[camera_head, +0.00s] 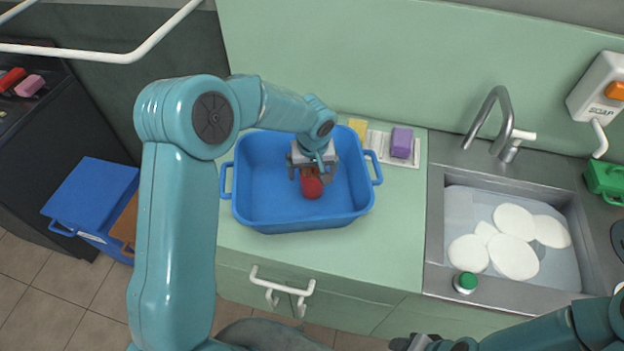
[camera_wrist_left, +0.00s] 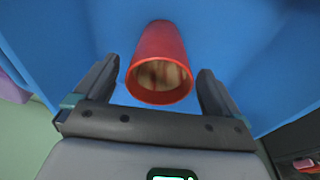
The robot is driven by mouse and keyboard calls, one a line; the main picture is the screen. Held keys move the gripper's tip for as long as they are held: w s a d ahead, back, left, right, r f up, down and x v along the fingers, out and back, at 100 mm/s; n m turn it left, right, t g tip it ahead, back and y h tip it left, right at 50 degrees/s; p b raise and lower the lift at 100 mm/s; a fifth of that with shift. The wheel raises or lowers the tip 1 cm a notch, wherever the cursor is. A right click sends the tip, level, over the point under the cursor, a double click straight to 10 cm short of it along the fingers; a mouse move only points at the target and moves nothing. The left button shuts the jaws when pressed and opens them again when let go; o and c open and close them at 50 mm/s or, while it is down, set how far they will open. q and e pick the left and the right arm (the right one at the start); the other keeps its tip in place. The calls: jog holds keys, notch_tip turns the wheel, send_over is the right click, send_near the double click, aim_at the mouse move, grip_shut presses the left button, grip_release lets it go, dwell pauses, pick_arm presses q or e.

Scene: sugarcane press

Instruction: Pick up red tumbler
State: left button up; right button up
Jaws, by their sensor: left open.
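The red tumbler (camera_head: 312,188) is inside the blue tub (camera_head: 305,218) on the green counter. In the left wrist view the tumbler (camera_wrist_left: 160,42) has its open mouth toward the camera, and its inside looks brownish. My left gripper (camera_head: 313,174) is open over the tub, above the tumbler. In the left wrist view its two fingers (camera_wrist_left: 158,66) stand on either side of the tumbler, with blue showing between each finger and the wall. The gripper hides part of the tumbler in the head view. My right gripper (camera_head: 412,343) shows only partly at the bottom edge.
A purple sponge (camera_head: 402,142) and a yellow one (camera_head: 358,127) lie behind the tub. A sink (camera_head: 440,240) with several white plates (camera_head: 513,256) and a faucet (camera_head: 499,113) is at right. A green-capped container (camera_head: 466,282) stands by the sink's front edge. The tub walls surround the tumbler.

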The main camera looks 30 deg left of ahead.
pick_arm(q)
jog(key=shift+w+f, duration=0.1)
jog(key=shift+f, duration=0.05)
jog(key=c, duration=1.3)
